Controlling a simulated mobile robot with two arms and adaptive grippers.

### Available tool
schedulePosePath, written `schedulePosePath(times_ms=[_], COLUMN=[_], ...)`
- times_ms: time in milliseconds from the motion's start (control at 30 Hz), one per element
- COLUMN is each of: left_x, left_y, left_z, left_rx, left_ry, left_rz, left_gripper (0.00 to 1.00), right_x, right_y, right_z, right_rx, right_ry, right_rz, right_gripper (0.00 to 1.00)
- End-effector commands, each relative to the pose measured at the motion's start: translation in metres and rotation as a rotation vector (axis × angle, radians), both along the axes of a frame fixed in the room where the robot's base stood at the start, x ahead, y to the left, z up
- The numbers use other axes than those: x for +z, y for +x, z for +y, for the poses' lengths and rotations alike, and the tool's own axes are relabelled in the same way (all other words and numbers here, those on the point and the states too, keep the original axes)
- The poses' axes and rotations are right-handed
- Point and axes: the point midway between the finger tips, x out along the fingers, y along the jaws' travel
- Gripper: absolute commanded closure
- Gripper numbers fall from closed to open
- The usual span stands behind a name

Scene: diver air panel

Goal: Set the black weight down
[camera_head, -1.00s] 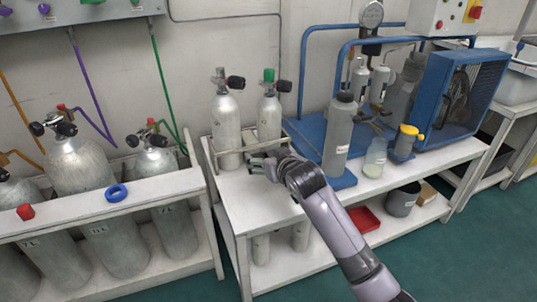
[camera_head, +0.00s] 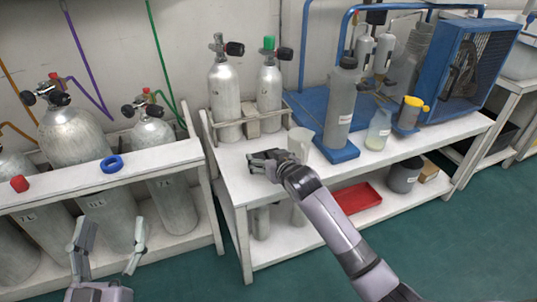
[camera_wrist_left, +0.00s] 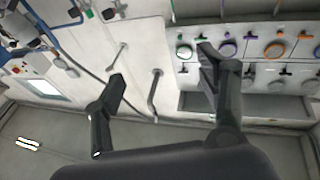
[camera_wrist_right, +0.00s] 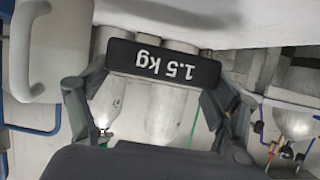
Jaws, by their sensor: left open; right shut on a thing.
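The black weight (camera_wrist_right: 163,62), marked 1.5 kg, sits between the fingers of my right gripper (camera_wrist_right: 160,90) in the right wrist view. In the head view my right gripper (camera_head: 262,160) is over the front left part of the white bench top (camera_head: 240,185), with the weight dark and hard to make out there. I cannot tell whether the weight touches the bench. My left gripper (camera_head: 108,250) is open and empty, low at the left in front of the cylinder rack. Its spread fingers (camera_wrist_left: 165,95) also show in the left wrist view.
A red tray (camera_head: 357,198) lies on the lower shelf.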

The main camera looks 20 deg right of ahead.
Motion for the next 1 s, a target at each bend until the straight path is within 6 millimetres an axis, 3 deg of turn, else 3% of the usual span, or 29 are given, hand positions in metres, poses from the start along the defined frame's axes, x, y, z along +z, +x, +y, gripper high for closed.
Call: schedulePosePath(times_ms=[33, 133, 500, 933, 967, 1000], left_x=[0.002, 0.007, 0.051, 0.058, 0.057, 0.057], left_y=[0.000, -0.002, -0.024, -0.029, -0.029, -0.029], left_z=[0.000, -0.001, -0.001, 0.000, 0.000, 0.000], left_rx=[-0.001, -0.002, -0.017, -0.020, -0.020, -0.020], left_ry=[-0.003, -0.011, -0.086, -0.097, -0.097, -0.097], left_rz=[-0.010, -0.039, -0.305, -0.343, -0.343, -0.343], left_gripper=[0.34, 0.34, 0.34, 0.34, 0.34, 0.34], right_x=[0.007, 0.003, -0.026, -0.029, -0.037, -0.037], right_y=[0.002, 0.002, 0.002, 0.002, 0.000, 0.000], right_z=[0.000, 0.000, 0.000, 0.000, 0.000, 0.000], right_rx=[0.002, 0.002, 0.001, 0.002, 0.000, 0.000], right_ry=[0.001, 0.001, 0.000, 0.000, -0.001, -0.001], right_rz=[-0.018, -0.017, -0.018, -0.018, 0.000, 0.000], right_gripper=[0.78, 0.78, 0.78, 0.78, 0.17, 0.14])
